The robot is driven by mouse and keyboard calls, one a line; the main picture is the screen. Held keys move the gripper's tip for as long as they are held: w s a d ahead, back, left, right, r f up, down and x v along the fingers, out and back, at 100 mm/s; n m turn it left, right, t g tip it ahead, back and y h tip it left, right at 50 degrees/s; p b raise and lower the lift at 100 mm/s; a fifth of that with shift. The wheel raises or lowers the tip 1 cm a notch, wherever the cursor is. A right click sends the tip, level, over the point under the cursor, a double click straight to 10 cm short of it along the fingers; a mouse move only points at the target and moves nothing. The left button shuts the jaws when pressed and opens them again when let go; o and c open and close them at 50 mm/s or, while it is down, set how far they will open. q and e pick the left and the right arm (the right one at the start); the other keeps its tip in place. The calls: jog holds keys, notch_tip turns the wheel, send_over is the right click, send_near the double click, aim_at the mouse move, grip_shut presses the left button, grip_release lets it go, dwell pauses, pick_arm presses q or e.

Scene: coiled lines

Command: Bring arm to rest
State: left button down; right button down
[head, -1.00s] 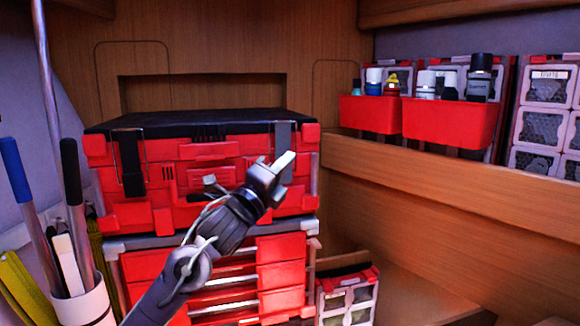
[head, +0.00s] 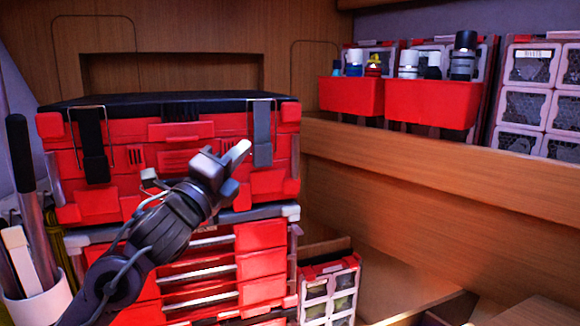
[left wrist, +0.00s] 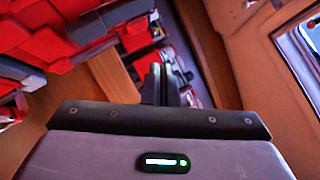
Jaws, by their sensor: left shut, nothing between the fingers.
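My left gripper (head: 236,158) is in the head view in front of the red toolbox (head: 120,190), with its arm coming up from the lower left. Its pale fingertips are together and nothing is between them. The toolbox has a black lid and two latches, and the gripper overlaps its right half in the picture. The left wrist view is tilted and shows my grey gripper body along the bottom, with red boxes beyond. My right gripper is not in view.
A red drawer unit (head: 262,266) stands under the toolbox. A white holder (head: 40,305) with several handles is at the lower left. Red bins (head: 430,103) with bottles sit above a wooden ledge (head: 440,170) at the right. A small organizer case (head: 330,288) stands low, right of the drawers.

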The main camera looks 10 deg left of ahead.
pick_arm(q)
jog(key=s+d+f+n+g+y, duration=0.1)
jog(key=s+f+n+g+y, duration=0.15)
jog(key=f+n, duration=0.45)
jog(key=s+f+n+g+y, duration=0.1)
jog(key=f+n+g, duration=0.15)
jog(key=f, duration=0.95)
jog(key=s+d+f+n+g+y, duration=0.1)
jog(key=f+n+g+y, duration=0.2)
jog(key=f, duration=0.6)
jog(key=s+d+f+n+g, duration=0.2)
jog(key=s+f+n+g, duration=0.9)
jog(key=s+f, duration=1)
notch_tip(320, 180, down, 27)
jog(key=s, duration=0.3)
jog(key=s+a+f+g, duration=0.1)
jog(key=s+a+f, duration=0.2)
jog(key=s+f, duration=1.6)
jog(key=shift+s+f+g, duration=0.2)
jog(key=shift+s+g, duration=0.2)
jog(key=shift+s, duration=0.1)
jog(key=shift+a, duration=0.1)
